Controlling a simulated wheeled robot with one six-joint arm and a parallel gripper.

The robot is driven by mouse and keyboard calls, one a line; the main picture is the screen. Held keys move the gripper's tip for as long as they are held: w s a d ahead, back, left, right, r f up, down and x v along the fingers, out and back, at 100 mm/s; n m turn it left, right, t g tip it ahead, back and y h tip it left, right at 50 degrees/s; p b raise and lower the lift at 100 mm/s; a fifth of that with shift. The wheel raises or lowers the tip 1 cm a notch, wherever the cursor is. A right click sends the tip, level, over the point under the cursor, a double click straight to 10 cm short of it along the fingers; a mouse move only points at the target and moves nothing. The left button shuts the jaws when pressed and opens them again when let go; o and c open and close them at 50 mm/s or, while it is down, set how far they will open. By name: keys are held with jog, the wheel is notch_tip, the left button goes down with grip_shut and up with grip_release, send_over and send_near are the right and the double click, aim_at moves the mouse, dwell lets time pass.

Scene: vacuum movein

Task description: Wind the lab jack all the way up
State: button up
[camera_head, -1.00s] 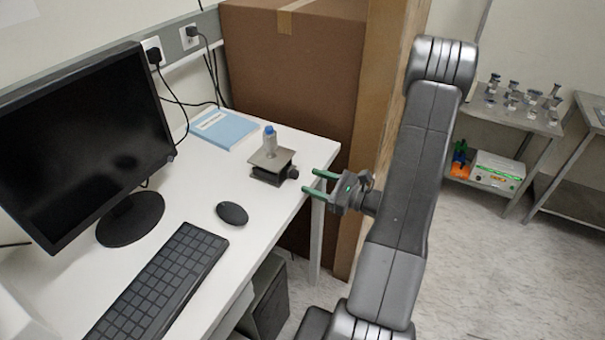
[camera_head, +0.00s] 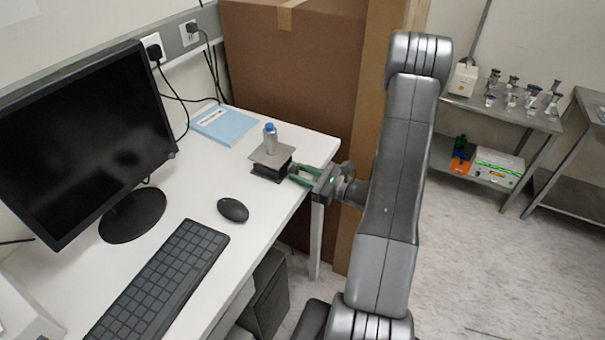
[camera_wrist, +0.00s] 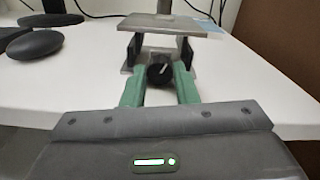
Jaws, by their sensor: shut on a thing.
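The lab jack (camera_head: 271,157) stands near the right edge of the white desk, with its top plate low above its base. A small bottle with a blue cap (camera_head: 270,138) stands upright on the plate. In the wrist view the jack's plate (camera_wrist: 160,25) spans the top middle, and its round black knob (camera_wrist: 159,73) with a pale mark faces me. My gripper (camera_head: 297,175) reaches in from the right at the desk edge. In the wrist view its green fingers (camera_wrist: 160,88) are shut on the knob, one on each side.
A black mouse (camera_head: 232,210), a keyboard (camera_head: 160,285) and a monitor (camera_head: 85,140) are on the desk left of the jack. A blue book (camera_head: 225,126) lies behind it. A large cardboard box (camera_head: 290,70) stands behind the desk.

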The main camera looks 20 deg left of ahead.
jog(key=shift+m, duration=1.6)
jog(key=o, duration=1)
jog(key=s+d+b, duration=0.1)
jog(key=d+b, duration=0.2)
jog(key=d, duration=1.1)
jog(key=shift+a, duration=0.1)
